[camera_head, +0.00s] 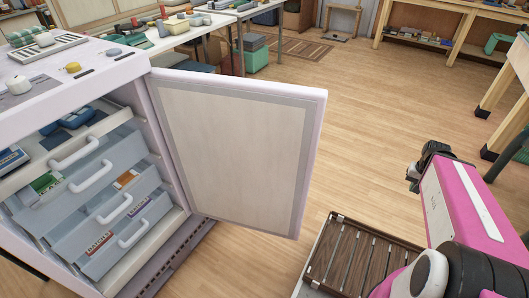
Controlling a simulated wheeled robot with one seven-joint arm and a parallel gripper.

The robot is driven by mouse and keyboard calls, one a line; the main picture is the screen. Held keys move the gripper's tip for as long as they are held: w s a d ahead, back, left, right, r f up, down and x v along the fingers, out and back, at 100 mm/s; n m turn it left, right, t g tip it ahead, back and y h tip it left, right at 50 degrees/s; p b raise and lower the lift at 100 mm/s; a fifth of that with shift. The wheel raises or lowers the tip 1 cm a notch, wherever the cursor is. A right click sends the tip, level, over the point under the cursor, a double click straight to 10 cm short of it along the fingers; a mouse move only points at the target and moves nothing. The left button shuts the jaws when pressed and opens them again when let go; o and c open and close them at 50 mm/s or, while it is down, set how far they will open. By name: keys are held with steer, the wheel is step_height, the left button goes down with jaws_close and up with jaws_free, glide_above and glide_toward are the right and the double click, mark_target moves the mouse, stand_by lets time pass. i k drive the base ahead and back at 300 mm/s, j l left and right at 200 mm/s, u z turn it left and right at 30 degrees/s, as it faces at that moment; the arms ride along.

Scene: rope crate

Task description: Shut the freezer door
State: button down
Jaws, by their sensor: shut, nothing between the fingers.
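The freezer (72,77) stands at the left with its front open. Its door (236,148) is hinged on the freezer's right side and swung wide out to the right, its pale inner panel facing me. Inside are several drawers (92,188) with white handles, stacked and sloping in the view. My gripper (412,178) is the dark part at the end of my pink arm, at the right. It is shut and empty, apart from the door, with floor between them.
A slatted dark wooden crate or rack (357,258) lies low at the bottom centre, right of the door. Worktables stand at the back (205,22) and right (462,8). Wooden floor (345,130) is clear between door and right-hand benches.

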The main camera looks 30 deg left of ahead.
mark_target(243, 151)
steer(key=i, duration=1.75)
steer(key=i+l+u, duration=0.1)
steer(key=i+u, duration=0.35)
steer(key=i+l+u, duration=0.2)
steer(key=i+u, duration=0.25)
steer(key=u, duration=3.5)
steer(key=k+l+z, duration=0.2)
